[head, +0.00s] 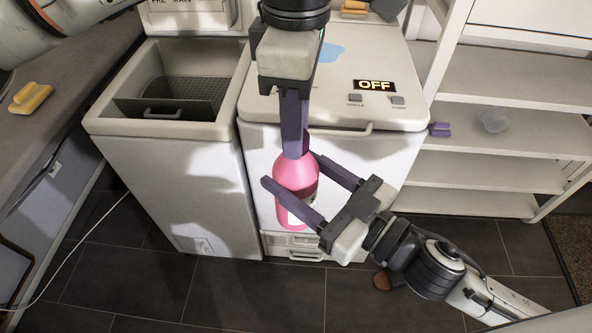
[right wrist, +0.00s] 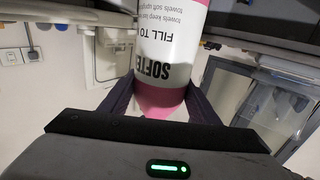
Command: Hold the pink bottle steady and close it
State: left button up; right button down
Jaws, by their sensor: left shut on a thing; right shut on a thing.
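The pink bottle (head: 297,178) with a white label is upright in front of the right toploader. My right gripper (head: 307,196) comes from the lower right, and its two fingers are shut on the bottle's body. In the right wrist view the bottle (right wrist: 168,50) sits between the fingers (right wrist: 160,100), its label text upside down. My left gripper (head: 294,150) points straight down above the bottle, with its fingers together at the bottle's top. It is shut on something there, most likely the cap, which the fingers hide. I cannot tell how the cap sits on the neck.
The left toploader (head: 165,165) has its lid open; the right toploader (head: 370,110) is closed, with an "OFF" display. A counter (head: 60,110) with a yellow object (head: 30,98) is at left. White shelves (head: 500,130) stand at right.

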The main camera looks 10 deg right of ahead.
pick_arm(q)
jog(key=m, duration=0.4)
jog(key=shift+m, duration=0.3)
jog(key=m, duration=0.8)
jog(key=shift+m, duration=0.4)
jog(key=m, duration=0.4)
jog(key=o, duration=1.2)
jog(key=shift+c, duration=0.2)
jog(key=shift+r, duration=2.25)
